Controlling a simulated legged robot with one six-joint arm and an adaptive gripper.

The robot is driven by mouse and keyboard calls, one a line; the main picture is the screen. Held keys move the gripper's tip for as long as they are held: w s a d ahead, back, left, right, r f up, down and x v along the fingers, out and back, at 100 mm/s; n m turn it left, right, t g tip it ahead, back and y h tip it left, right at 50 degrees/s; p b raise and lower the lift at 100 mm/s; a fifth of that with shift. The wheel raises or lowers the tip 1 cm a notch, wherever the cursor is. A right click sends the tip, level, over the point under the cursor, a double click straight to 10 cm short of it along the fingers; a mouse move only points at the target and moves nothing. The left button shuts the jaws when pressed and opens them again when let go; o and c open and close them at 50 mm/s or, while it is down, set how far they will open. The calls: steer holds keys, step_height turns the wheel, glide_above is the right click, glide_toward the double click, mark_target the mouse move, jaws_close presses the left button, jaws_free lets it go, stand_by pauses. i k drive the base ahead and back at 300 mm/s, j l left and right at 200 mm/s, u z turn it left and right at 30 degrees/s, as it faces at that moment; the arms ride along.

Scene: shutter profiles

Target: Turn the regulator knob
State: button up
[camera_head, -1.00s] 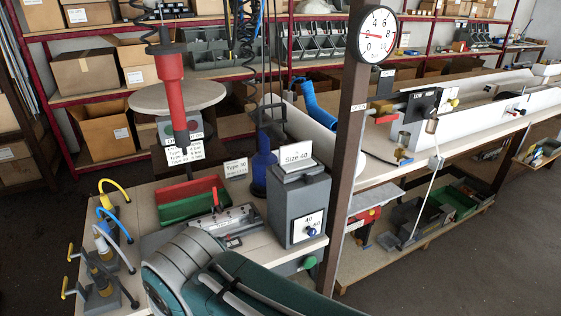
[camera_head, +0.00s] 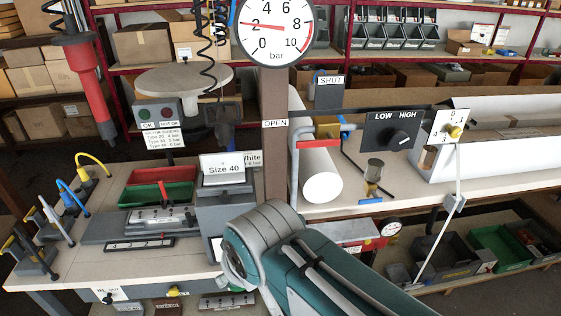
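No knob in view is labelled as a regulator. A black knob (camera_head: 402,137) sits on a dark panel (camera_head: 378,128) marked LOW and HIGH, its pointer toward the upper right. A small gauge (camera_head: 391,227) with a red part is under the bench edge. My teal and grey arm fills the lower middle. My gripper is not seen.
The post (camera_head: 275,160) with an OPEN label stands between the left table and right bench. A grey Size 40 box (camera_head: 226,200) is left of it. Bins (camera_head: 495,248) fill the lower shelf.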

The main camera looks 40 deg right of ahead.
mark_target(396, 141)
steer(key=k+l, duration=0.15)
steer(key=l, duration=0.2)
steer(key=k+l, duration=0.1)
steer(key=l, duration=0.3)
steer(key=k+l, duration=0.15)
steer(key=l, duration=0.2)
steer(key=k+l, duration=0.1)
steer(key=l, duration=0.3)
steer(key=k+l, duration=0.15)
steer(key=l, duration=0.2)
